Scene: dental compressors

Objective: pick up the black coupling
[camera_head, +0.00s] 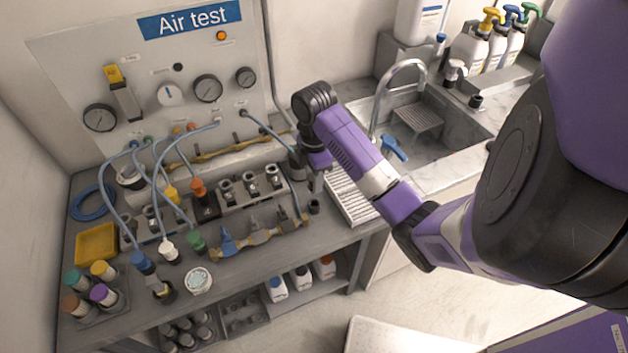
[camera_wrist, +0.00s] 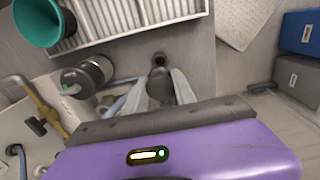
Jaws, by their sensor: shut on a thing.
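The black coupling (camera_head: 314,206) is a small dark cylinder near the front right of the grey bench, below my gripper (camera_head: 316,188). In the wrist view its dark round end (camera_wrist: 158,61) shows just past the fingertips, and its body is between them. My gripper (camera_wrist: 166,85) is shut on it, with one pale finger on each side. The fingers are small and partly hidden by the wrist in the head view. I cannot tell whether the coupling touches the bench.
A dark cylindrical fitting (camera_wrist: 87,77) with a hose stands close beside my gripper. A white slatted rack (camera_head: 354,198) is just to the right. A brass manifold (camera_head: 262,238) lies to the left. The sink (camera_head: 425,130) is behind the rack.

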